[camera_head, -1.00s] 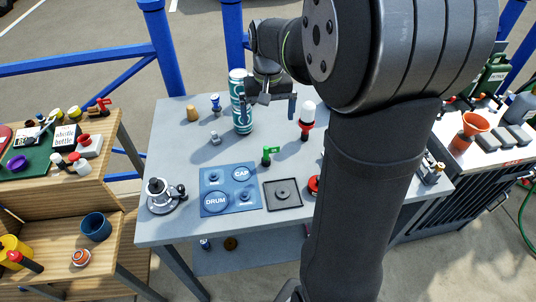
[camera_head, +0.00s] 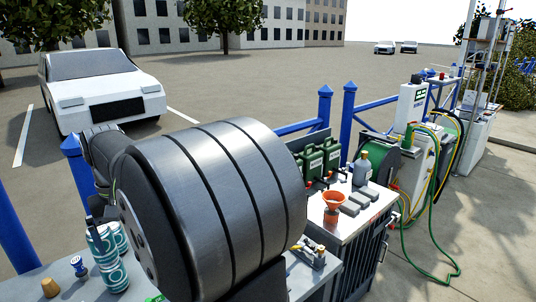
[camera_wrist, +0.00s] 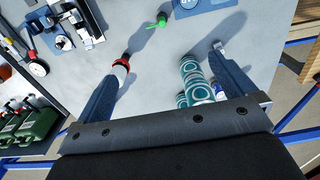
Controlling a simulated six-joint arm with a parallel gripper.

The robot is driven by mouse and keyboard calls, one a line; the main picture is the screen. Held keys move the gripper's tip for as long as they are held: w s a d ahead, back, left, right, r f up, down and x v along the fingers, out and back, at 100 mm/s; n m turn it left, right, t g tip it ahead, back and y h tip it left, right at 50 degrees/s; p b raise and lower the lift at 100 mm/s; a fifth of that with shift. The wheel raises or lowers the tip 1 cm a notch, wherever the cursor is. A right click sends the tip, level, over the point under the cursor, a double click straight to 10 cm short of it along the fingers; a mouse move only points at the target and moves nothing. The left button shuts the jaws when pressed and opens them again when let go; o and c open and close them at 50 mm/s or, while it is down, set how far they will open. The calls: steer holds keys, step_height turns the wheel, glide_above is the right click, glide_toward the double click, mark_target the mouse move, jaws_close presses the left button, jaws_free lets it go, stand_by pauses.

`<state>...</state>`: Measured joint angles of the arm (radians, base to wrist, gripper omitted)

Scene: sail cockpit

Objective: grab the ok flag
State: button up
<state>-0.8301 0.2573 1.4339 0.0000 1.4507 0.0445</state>
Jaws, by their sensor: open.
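The small green flag (camera_wrist: 160,20) stands on the grey tabletop (camera_wrist: 160,65) at the top middle of the wrist view. My gripper (camera_wrist: 171,53) is open and empty above the table, its fingers spread wide. The flag lies beyond the fingertips, roughly between their lines, and is apart from both. Its lettering cannot be read here. In the head view only a bit of green (camera_head: 156,298) shows at the bottom edge, and my arm covers most of the table.
A teal-and-white can (camera_wrist: 190,75) stands by the right finger and also shows in the head view (camera_head: 108,262). A red-and-white item (camera_wrist: 121,66) is by the left fingertip. An orange funnel (camera_head: 334,199) and green canisters (camera_head: 312,160) stand on a side cabinet.

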stand_by(0.3)
steer(key=c, duration=1.1)
steer(key=shift+o, duration=0.2)
steer(key=shift+f, duration=0.1)
steer(key=n, duration=0.9)
glide_above(149, 300)
step_height(149, 300, down, 8)
steer(key=r, duration=0.1)
step_height(149, 300, down, 12)
steer(key=shift+s+d+f, duration=0.1)
steer(key=shift+s, duration=0.05)
steer(key=shift+w+a+f, duration=0.1)
steer(key=shift+f, duration=1.4)
steer(key=shift+w+a+f, duration=0.1)
steer(key=shift+f, duration=1.35)
